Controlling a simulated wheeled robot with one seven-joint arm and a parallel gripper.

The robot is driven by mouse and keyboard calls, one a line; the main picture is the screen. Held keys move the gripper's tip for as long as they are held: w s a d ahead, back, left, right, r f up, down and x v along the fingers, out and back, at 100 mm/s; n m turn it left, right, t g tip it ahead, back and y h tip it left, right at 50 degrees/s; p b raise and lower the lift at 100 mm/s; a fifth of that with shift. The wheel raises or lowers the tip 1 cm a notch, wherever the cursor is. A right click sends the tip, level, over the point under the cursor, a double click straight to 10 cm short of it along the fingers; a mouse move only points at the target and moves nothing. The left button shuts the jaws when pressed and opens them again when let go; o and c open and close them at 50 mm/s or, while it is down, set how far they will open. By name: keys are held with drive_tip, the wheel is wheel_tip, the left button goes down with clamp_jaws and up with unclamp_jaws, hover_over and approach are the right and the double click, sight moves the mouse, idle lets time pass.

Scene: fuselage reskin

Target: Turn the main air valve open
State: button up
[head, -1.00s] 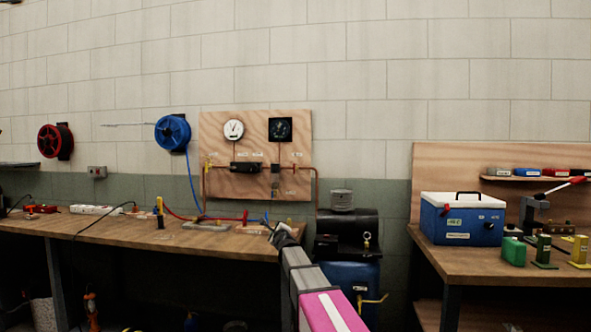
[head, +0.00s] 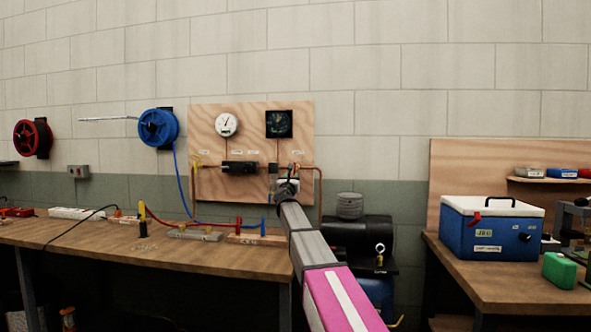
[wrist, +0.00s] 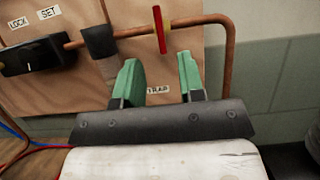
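A red valve handle (wrist: 159,30) sits on the copper pipe (wrist: 200,22) on the plywood board in the wrist view, standing nearly upright, across the pipe. I cannot read a label naming it the main air valve. My gripper (wrist: 160,78) is open and empty. Its two green fingers are apart, just below the handle, not touching it. In the head view my gripper (head: 289,182) is in front of the board's lower right and partly hides the pipe fittings there.
The board (head: 210,110) carries two gauges and a black regulator (head: 239,168). A dark compressor (head: 365,232) stands below right. The workbench (head: 120,250) holds hoses and small parts. A blue cooler (head: 490,232) sits on the right bench.

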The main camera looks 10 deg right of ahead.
sight(295, 169)
drive_tip(key=x, duration=1)
clamp_jaws()
